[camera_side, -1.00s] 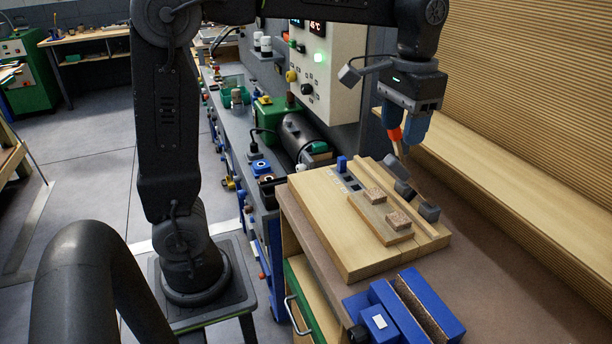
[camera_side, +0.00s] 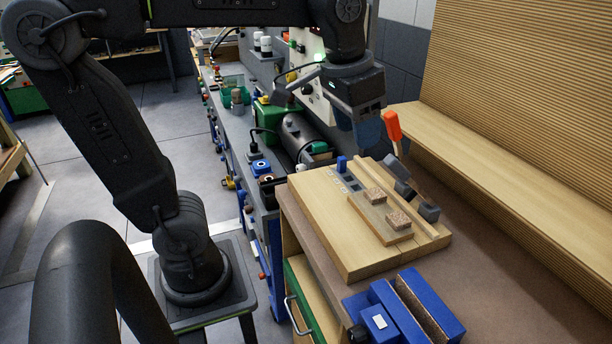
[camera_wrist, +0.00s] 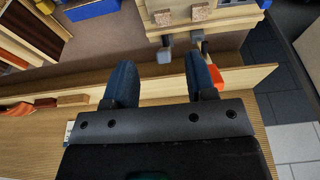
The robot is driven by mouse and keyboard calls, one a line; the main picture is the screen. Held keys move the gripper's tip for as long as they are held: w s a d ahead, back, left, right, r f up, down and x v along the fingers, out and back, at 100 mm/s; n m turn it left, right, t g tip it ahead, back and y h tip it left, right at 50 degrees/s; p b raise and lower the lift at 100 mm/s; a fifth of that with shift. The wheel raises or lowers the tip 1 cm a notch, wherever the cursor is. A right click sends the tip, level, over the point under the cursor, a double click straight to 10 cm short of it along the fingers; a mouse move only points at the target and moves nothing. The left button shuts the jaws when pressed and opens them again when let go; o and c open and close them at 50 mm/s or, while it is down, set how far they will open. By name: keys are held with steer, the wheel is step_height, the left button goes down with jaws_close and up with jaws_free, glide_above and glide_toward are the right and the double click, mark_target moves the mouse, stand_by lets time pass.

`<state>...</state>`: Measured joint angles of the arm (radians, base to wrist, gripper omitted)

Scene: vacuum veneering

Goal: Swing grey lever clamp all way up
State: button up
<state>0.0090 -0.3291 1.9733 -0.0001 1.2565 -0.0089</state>
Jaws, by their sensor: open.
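The grey lever clamp (camera_side: 402,167) sits at the right edge of the wooden board, with an orange grip (camera_side: 393,125) on its lever. The lever points up, with the grip above the clamp body and leaning slightly left. A grey block (camera_side: 428,210) is on the same edge. My gripper (camera_side: 370,148) is open and empty, just left of the grip. In the wrist view the fingers (camera_wrist: 160,62) stand wide apart. The orange grip there (camera_wrist: 220,78) lies outside the right finger, which partly hides it; I cannot tell whether they touch.
The wooden board (camera_side: 330,225) lies on the brown bench and carries a thin panel with two speckled blocks (camera_side: 399,219). A blue vise (camera_side: 405,310) is at the bench front. A wooden ledge (camera_side: 510,165) runs along the right. A grey control box and green machine stand behind.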

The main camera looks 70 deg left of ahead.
steer(key=s+f+t, duration=0.2)
steer(key=s+f, duration=0.5)
steer(key=s, duration=0.1)
steer(key=shift+f+t, duration=0.4)
steer(key=shift+a+r, duration=0.1)
step_height(320, 180, up, 11)
steer(key=g, duration=0.6)
glide_above(397, 169)
steer(key=a, duration=0.1)
steer(key=f, duration=0.9)
steer(key=w+f, duration=0.1)
steer(key=f, duration=0.3)
steer(key=shift+a+f, duration=0.1)
steer(key=shift+f, duration=0.2)
steer(key=shift+c, duration=0.4)
jaws_close()
